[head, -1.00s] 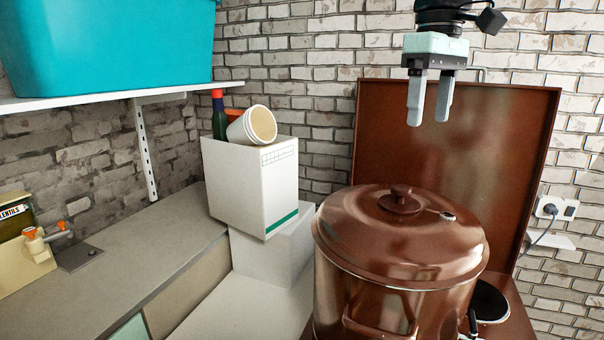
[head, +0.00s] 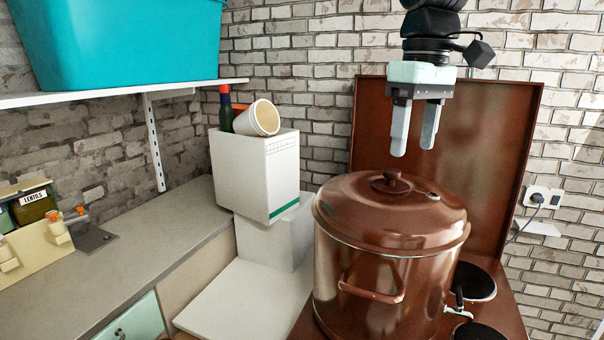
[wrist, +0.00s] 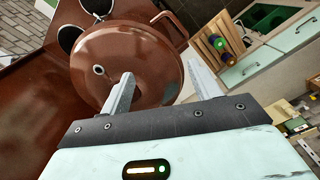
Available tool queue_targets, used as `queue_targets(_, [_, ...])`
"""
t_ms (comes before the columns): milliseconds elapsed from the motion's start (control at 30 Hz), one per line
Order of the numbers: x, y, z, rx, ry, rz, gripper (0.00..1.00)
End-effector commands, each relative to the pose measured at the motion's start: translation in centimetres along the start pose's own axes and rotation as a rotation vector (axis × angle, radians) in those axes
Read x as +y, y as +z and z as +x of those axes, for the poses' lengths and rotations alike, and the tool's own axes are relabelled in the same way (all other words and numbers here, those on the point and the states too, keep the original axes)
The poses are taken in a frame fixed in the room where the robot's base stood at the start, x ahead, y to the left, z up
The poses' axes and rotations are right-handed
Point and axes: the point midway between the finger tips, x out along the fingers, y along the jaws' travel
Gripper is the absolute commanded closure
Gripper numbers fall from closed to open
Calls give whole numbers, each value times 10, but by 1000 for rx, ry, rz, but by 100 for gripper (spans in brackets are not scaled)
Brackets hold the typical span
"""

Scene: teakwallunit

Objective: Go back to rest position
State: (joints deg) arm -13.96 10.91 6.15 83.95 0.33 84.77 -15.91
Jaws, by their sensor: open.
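My gripper (head: 414,145) is open and empty, with its two pale fingers pointing down and apart. It hangs above and a little behind the knob of a large brown lidded pot (head: 372,285), not touching it. The pot's lid (head: 388,212) is on and its round knob is at the top. In the wrist view the lid (wrist: 150,50) shows beyond my gripper's spread fingers (wrist: 160,90), with nothing between the fingertips.
The pot stands on a brown hob with black burners (head: 475,282) and an upright brown panel (head: 480,150) behind. A teal bin (head: 120,45) sits on a shelf above the grey counter (head: 110,265).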

Motion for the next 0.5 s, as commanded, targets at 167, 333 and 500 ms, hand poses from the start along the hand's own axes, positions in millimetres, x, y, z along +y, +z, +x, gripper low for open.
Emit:
queue_targets(167, [-32,9,40,4,-18,-20,38])
queue_targets(333, [-74,31,92,8,-36,-40,38])
queue_targets(500, [-127,82,168,11,-46,-55,38])
